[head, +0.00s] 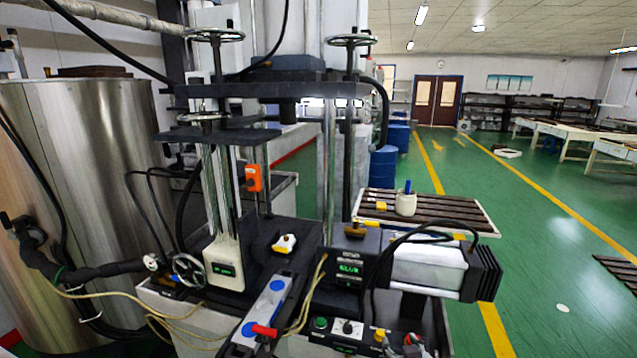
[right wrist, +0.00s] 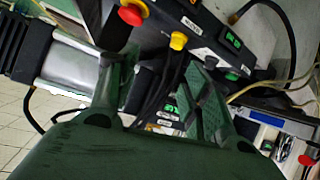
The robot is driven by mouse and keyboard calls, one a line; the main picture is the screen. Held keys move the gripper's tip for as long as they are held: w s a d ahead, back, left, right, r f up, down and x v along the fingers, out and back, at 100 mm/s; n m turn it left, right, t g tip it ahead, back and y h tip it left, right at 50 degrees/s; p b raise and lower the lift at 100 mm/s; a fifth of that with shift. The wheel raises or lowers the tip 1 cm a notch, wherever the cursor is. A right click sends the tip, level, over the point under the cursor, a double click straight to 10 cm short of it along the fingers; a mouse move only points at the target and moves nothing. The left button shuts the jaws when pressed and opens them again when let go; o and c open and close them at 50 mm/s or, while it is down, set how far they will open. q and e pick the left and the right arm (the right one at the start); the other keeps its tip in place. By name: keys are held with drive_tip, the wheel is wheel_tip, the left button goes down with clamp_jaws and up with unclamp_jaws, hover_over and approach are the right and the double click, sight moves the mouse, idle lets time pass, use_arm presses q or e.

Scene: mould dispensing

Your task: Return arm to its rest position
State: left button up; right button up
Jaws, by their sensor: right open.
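My right gripper (right wrist: 158,78) shows in the right wrist view as two green-tinted fingers, spread apart with nothing held between them. Beyond the fingers are black cables and a control panel with a red knob (right wrist: 132,11) and a yellow button (right wrist: 178,41). I cannot make out my right gripper clearly in the head view. My left gripper is not in view. The black press (head: 265,88) with handwheels stands upright in the middle of the head view. Its bed holds a small white and yellow part (head: 285,243).
A motor housing (head: 428,263) sticks out right of the press. A large steel tank (head: 95,190) stands left. A slatted pallet (head: 440,213) bears a white pot (head: 406,204). Green floor (head: 540,260) is open at right.

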drive_tip(key=s+d+f+n+g+y, duration=0.1)
drive_tip(key=s+f+g, duration=0.35)
drive_tip(key=s, duration=0.45)
drive_tip(key=s+d+f+g, duration=0.1)
drive_tip(key=s+f+g, duration=0.4)
drive_tip(key=s, duration=0.5)
wheel_tip(320, 180, down, 33)
drive_tip(key=s, duration=0.2)
drive_tip(key=s+d+f, duration=0.2)
drive_tip(key=s+f, duration=0.8)
drive_tip(key=s, duration=0.1)
drive_tip(key=s+d+f+g, duration=0.1)
drive_tip(key=s+d+f, duration=0.1)
drive_tip(key=s+f, duration=0.8)
drive_tip(key=shift+s+d+f, duration=0.15)
drive_tip(key=shift+s+d, duration=0.1)
drive_tip(key=shift+s, duration=0.6)
